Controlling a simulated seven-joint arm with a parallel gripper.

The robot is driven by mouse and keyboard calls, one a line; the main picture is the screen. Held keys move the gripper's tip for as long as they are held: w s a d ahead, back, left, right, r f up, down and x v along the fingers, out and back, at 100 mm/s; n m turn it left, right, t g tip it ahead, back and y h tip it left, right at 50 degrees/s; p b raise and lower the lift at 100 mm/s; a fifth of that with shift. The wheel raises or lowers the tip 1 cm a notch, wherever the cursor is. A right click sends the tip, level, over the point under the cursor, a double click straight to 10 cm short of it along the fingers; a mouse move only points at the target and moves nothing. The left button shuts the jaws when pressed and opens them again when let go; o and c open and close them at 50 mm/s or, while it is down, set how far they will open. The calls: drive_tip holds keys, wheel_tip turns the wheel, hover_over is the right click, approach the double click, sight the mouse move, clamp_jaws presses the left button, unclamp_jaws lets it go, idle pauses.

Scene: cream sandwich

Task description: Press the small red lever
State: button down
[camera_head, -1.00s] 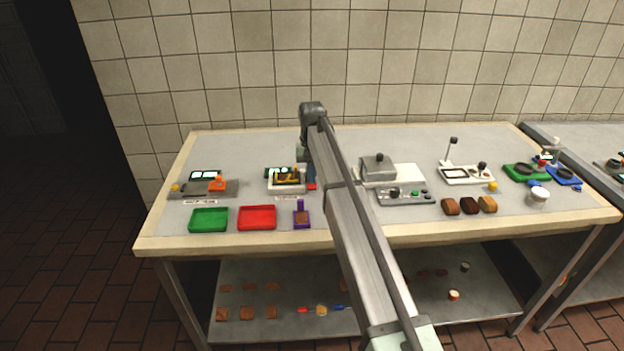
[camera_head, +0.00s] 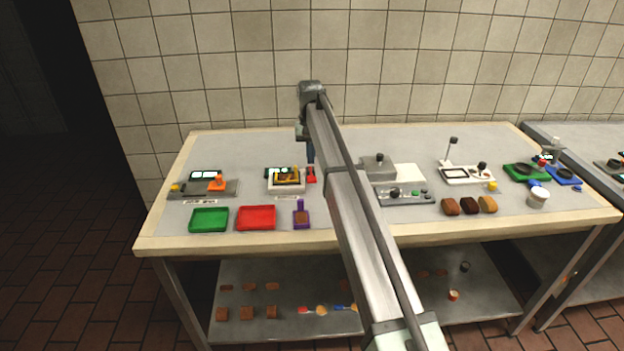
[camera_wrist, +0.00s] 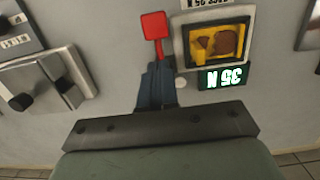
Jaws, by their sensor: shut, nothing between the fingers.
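The small red lever (camera_head: 311,175) sits at the right side of a white device (camera_head: 286,188) on the left half of the table. In the wrist view the lever (camera_wrist: 154,26) has a square red head on a thin red stem, beside the device's frame (camera_wrist: 186,40). My gripper (camera_wrist: 157,68) is shut and empty, its dark fingertips close to the foot of the stem in that picture. I cannot tell whether they touch it.
A green tray (camera_head: 209,220), a red tray (camera_head: 257,218) and a purple holder (camera_head: 301,218) lie in front of the device. A grey machine (camera_head: 403,194) stands to the right. The back of the table is mostly clear.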

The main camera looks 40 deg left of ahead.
sight(310, 170)
wheel_tip(310, 170, up, 10)
drive_tip(key=shift+w+a+f, duration=0.2)
drive_tip(key=shift+w+a, duration=0.05)
drive_tip(key=shift+a, duration=0.05)
idle(0.8)
